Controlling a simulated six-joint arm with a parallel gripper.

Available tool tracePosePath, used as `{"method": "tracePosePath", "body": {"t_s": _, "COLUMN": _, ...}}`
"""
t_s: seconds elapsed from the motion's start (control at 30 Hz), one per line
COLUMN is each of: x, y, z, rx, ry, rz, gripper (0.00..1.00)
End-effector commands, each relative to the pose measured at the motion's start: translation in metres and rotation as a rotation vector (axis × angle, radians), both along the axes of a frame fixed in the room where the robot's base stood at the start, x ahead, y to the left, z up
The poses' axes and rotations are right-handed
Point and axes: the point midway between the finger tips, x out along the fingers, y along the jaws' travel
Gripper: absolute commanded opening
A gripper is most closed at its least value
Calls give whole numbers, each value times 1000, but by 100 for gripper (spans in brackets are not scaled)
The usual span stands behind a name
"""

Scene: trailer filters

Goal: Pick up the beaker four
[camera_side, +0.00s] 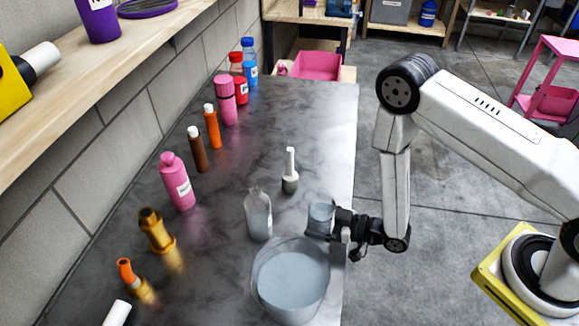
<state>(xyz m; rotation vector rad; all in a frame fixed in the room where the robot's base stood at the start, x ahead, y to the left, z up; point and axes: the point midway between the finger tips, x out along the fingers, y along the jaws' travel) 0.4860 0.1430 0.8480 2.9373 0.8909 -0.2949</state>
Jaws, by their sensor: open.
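A small clear glass beaker (319,218) with bluish contents stands near the right edge of the dark table. No number on it can be read. My gripper (338,226) is at the beaker's right side, pointing left, with its dark fingers at or around the glass. The gripper is open. Whether the fingers touch the beaker cannot be told from this view. A large clear bowl (262,284) of bluish liquid stands in front of the beaker, close to it. A clear bottle (258,215) stands to its left.
Several coloured bottles, including a pink one (177,182) and an orange one (212,127), line the wall. The table's back right area (315,115) is clear. A wooden shelf (118,62) overhangs the left.

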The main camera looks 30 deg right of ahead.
Motion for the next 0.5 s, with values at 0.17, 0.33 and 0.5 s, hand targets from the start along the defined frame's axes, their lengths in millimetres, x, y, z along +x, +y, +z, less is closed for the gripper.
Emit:
{"method": "tracePosePath", "body": {"t_s": 0.17, "x": 0, "y": 0, "z": 0, "rx": 0, "ry": 0, "rz": 0, "gripper": 56}}
{"method": "tracePosePath", "body": {"t_s": 0.33, "x": 0, "y": 0, "z": 0, "rx": 0, "ry": 0, "rz": 0, "gripper": 4}}
{"method": "tracePosePath", "body": {"t_s": 0.5, "x": 0, "y": 0, "z": 0, "rx": 1, "ry": -2, "rz": -1, "gripper": 4}}
